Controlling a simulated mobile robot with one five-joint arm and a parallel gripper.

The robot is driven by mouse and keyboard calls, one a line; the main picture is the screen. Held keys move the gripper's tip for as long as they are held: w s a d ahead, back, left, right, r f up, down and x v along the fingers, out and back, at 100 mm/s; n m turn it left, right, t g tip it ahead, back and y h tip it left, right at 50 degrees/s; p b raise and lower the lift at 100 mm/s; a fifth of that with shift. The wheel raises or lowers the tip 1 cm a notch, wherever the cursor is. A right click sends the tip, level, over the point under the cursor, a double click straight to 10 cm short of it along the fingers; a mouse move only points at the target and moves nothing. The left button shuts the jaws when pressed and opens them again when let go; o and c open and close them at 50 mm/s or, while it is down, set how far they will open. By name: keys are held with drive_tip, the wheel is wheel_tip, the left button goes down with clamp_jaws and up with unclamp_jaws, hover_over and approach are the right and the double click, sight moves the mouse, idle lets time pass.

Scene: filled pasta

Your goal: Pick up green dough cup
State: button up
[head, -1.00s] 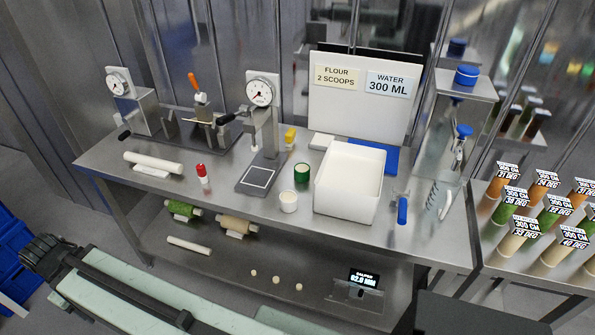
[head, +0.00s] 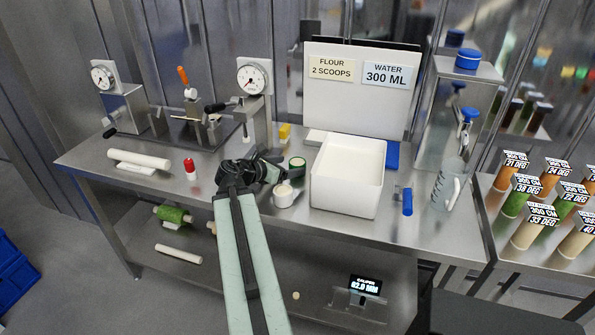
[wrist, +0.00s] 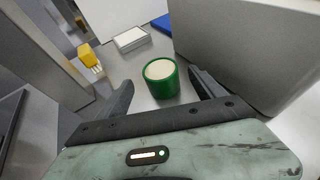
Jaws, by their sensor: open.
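The green dough cup (wrist: 162,80) stands upright on the steel table, with pale dough at its top. In the wrist view it sits ahead of my open gripper (wrist: 165,88), roughly between the two fingertips and apart from both. In the head view the green cup (head: 296,164) stands beside the white bin, partly hidden by my gripper (head: 268,168). The white cup (head: 284,195) stands just in front of the green cup.
The white bin (head: 326,196) stands close on the right of the green cup. A gauge stand (head: 262,120) is at the left. A yellow-handled brush (wrist: 88,56) and a pale block (wrist: 131,39) lie behind. A red-capped shaker (head: 190,168) stands further left.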

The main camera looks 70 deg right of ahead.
sight(302, 163)
drive_tip(key=b+x, duration=0.3)
drive_tip(key=x, duration=0.4)
drive_tip(key=shift+s+d+f, duration=0.15)
drive_tip(key=shift+d+f, duration=0.1)
drive_tip(key=shift+r, duration=0.1)
drive_tip(key=c, duration=1.6)
wheel_tip(302, 163, up, 10)
drive_tip(key=p, duration=1)
drive_tip(key=shift+r, duration=0.15)
